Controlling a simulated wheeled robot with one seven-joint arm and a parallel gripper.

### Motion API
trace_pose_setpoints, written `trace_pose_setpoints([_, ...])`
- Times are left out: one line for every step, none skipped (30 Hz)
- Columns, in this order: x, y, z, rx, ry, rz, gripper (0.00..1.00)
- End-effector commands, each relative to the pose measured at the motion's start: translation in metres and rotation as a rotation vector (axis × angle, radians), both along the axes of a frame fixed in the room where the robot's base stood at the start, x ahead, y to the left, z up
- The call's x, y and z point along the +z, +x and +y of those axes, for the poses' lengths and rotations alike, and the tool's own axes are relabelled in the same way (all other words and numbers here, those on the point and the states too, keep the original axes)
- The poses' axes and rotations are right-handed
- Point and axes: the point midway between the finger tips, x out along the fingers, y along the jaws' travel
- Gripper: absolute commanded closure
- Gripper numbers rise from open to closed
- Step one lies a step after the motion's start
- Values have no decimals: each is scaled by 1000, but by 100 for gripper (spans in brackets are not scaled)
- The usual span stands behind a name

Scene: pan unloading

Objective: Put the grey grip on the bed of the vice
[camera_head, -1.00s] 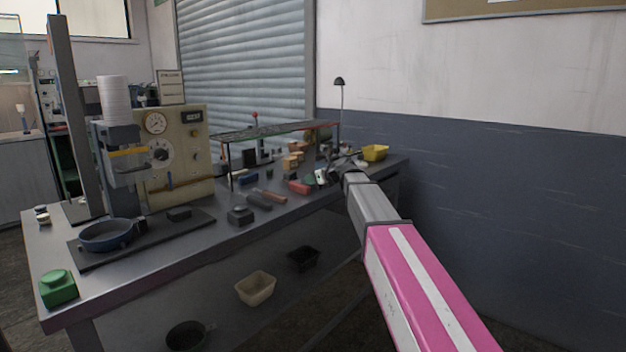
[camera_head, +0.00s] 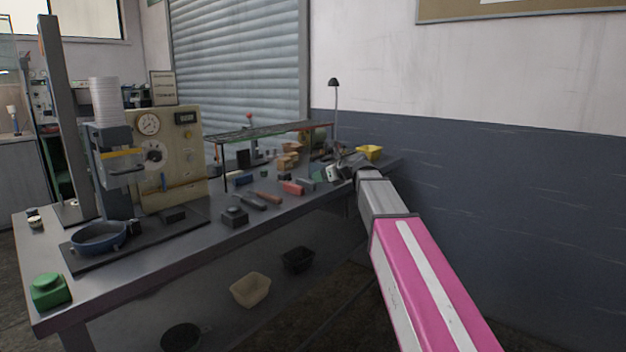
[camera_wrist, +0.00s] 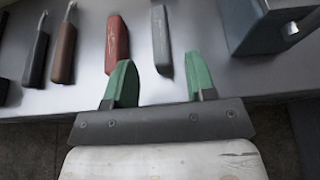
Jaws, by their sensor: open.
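The grey grip (camera_wrist: 160,40) lies on the bench between and just beyond my gripper's fingertips in the wrist view. My gripper (camera_wrist: 159,60) has two green fingers, apart and empty, with its near edge over the bench's front edge. In the head view my gripper (camera_head: 322,177) is small and partly hidden by my arm. A blue-grey block (camera_wrist: 265,28) with a bright metal part stands to the right in the wrist view. It may be the vice; only part of it shows, and its bed cannot be made out.
A red grip (camera_wrist: 117,42) lies close left of the grey one, with a brown-handled tool (camera_wrist: 65,52) and a dark-handled tool (camera_wrist: 36,55) farther left. In the head view a raised rack (camera_head: 270,132) stands behind, and a yellow bin (camera_head: 369,152) is at the far end.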

Motion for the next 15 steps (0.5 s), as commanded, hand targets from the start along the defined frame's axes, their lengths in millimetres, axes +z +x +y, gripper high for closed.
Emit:
trace_pose_setpoints([3,-6,-6,-1,0,0,49])
trace_pose_setpoints([4,-8,-9,0,0,0,49])
trace_pose_setpoints([6,-11,-12,0,0,0,49])
trace_pose_setpoints([7,-12,-14,0,0,0,49])
trace_pose_setpoints([8,-13,-16,0,0,0,49])
trace_pose_setpoints([9,-15,-18,0,0,0,49])
trace_pose_setpoints([10,-15,-19,0,0,0,49])
trace_pose_setpoints([10,-16,-20,0,0,0,49])
trace_pose_setpoints([10,-16,-21,1,-1,1,49])
trace_pose_setpoints([11,-16,-21,1,-1,1,49])
trace_pose_setpoints([11,-17,-21,1,-1,1,49])
trace_pose_setpoints([10,-17,-21,1,-1,0,49])
trace_pose_setpoints([9,-17,-21,2,-4,-1,49])
trace_pose_setpoints([7,-18,-22,5,-12,-3,49])
trace_pose_setpoints([2,-19,-23,11,-30,-11,49])
